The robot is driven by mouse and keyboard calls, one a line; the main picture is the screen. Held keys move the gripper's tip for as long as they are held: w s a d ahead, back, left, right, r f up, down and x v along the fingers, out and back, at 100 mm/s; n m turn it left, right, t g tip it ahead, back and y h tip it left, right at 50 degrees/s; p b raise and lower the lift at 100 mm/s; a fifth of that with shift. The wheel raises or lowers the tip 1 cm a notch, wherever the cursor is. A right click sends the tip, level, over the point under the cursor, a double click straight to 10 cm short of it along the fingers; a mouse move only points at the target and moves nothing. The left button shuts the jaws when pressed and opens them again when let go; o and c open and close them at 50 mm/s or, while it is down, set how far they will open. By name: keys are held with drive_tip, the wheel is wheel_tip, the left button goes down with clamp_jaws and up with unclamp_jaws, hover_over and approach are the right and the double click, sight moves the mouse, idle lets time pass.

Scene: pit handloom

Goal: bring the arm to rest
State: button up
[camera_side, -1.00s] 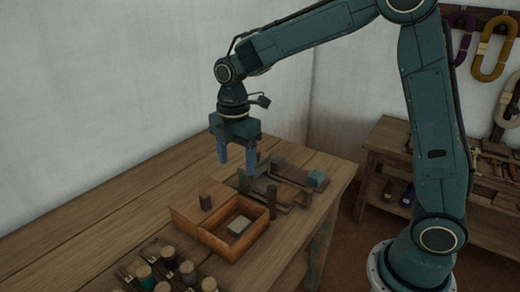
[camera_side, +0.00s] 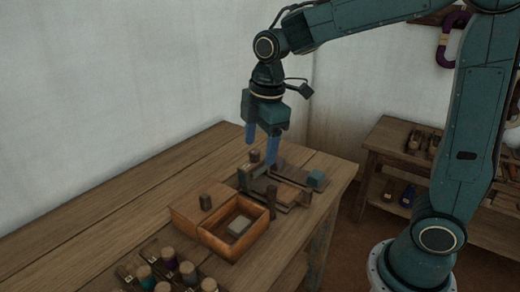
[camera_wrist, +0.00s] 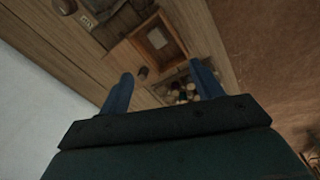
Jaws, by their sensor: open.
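My gripper (camera_side: 261,150) hangs above the far part of the wooden workbench (camera_side: 130,190), its two blue fingers pointing down. The fingers are apart with nothing between them. In the wrist view my gripper (camera_wrist: 160,85) also shows its fingers spread, with the bench below. In the side view, the fingertips overlap the wooden fixture behind the open box; the exact height above it is hard to tell.
An open wooden box (camera_side: 262,217) holds a pale block (camera_side: 239,226). A wooden fixture (camera_side: 290,195) with upright posts and a teal block (camera_side: 316,179) stands behind it. Several bobbins (camera_side: 168,258) stand at the front. A shelf bench (camera_side: 390,150) is at right.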

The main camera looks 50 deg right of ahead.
drive_tip(key=s+d+r+m+t, duration=0.1)
drive_tip(key=s+m+t, duration=0.1)
drive_tip(key=s+m, duration=0.4)
drive_tip(key=s+d+r+m+t, duration=0.2)
drive_tip(key=s+m, duration=0.5)
drive_tip(key=s, duration=0.5)
